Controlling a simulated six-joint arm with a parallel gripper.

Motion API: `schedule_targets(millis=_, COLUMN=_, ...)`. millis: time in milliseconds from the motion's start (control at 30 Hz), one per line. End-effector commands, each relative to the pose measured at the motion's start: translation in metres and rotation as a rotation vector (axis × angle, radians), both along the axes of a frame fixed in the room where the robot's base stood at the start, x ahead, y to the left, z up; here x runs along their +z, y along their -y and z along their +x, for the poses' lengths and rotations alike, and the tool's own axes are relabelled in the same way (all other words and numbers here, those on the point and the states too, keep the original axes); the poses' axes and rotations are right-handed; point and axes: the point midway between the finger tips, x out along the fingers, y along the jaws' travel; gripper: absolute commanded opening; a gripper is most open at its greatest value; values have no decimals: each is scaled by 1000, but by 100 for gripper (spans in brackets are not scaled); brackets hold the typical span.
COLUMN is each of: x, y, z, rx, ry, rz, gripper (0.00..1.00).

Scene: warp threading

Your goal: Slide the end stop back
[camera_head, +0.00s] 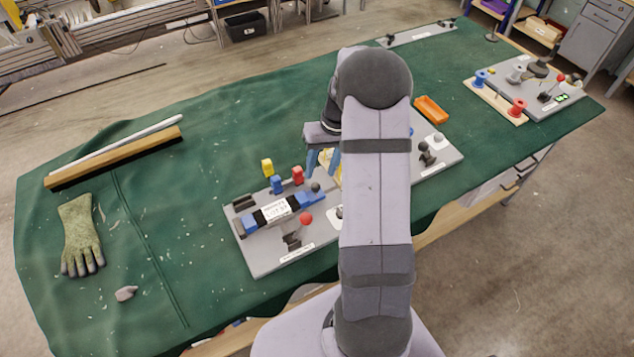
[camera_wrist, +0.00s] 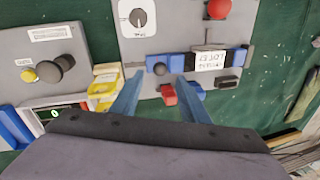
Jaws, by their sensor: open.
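A grey fixture plate (camera_head: 262,262) lies on the green bench. It carries a white-labelled block (camera_head: 276,210) between blue pieces, and a red ball lever (camera_head: 306,218). At the right end of this row is a blue piece with a dark knob (camera_head: 316,188), likely the end stop; no readable label confirms this. In the wrist view the dark knob (camera_wrist: 160,68) lies between the fingertips of my open gripper (camera_wrist: 160,76), with no clear contact. In the head view my gripper (camera_head: 320,160) is behind the plate's right end, partly hidden by my arm.
Yellow (camera_head: 267,168), blue (camera_head: 276,184) and red (camera_head: 298,175) blocks stand along the plate's back side. A second grey plate (camera_head: 440,157) with knobs lies to the right, and an orange tray (camera_head: 431,109) behind it.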

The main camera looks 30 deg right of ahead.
Motion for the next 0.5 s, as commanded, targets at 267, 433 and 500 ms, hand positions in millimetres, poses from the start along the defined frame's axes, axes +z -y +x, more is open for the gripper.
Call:
schedule_targets(millis=267, x=-31, y=-8, z=0, rx=-1, ry=-6, rz=3, gripper=41)
schedule_targets(millis=433, x=-50, y=-11, z=1, rx=0, ry=-4, rz=2, gripper=41)
schedule_targets(millis=500, x=-56, y=-12, z=1, rx=0, ry=-4, rz=2, gripper=41)
